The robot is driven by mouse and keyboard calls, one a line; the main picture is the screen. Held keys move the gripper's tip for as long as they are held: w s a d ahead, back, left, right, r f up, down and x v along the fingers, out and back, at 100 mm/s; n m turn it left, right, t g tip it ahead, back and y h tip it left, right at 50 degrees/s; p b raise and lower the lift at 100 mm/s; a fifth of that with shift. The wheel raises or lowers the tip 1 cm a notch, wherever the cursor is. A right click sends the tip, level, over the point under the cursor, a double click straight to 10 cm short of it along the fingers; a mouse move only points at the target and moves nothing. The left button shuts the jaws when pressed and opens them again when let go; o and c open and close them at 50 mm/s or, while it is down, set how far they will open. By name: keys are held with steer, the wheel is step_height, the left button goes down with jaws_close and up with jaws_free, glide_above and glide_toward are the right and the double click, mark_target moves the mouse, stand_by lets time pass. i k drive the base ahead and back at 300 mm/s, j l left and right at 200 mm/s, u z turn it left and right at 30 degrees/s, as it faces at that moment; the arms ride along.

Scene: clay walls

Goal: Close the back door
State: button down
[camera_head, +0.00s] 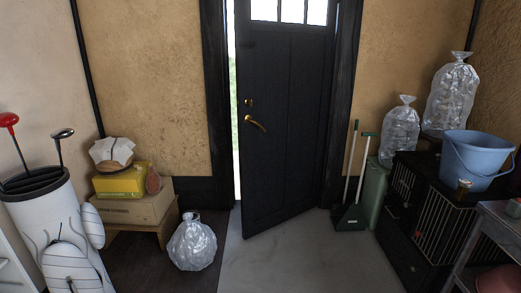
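The back door (285,110) is a black panelled door with small window panes at its top, in the middle of the head view. It stands partly open and is swung into the room. A bright gap shows along its left edge, between it and the dark door frame (216,90). The right edge of the door meets the frame on that side. A brass handle (256,123) and a small brass lock (249,102) sit near its left edge. My gripper is not in view.
A filled clear bag (192,245) lies on the floor left of the door. Boxes on a small bench (170,228) and a golf bag (45,215) stand further left. The floor (300,265) before the door is clear.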

mark_target(287, 77)
steer(key=i, duration=1.85)
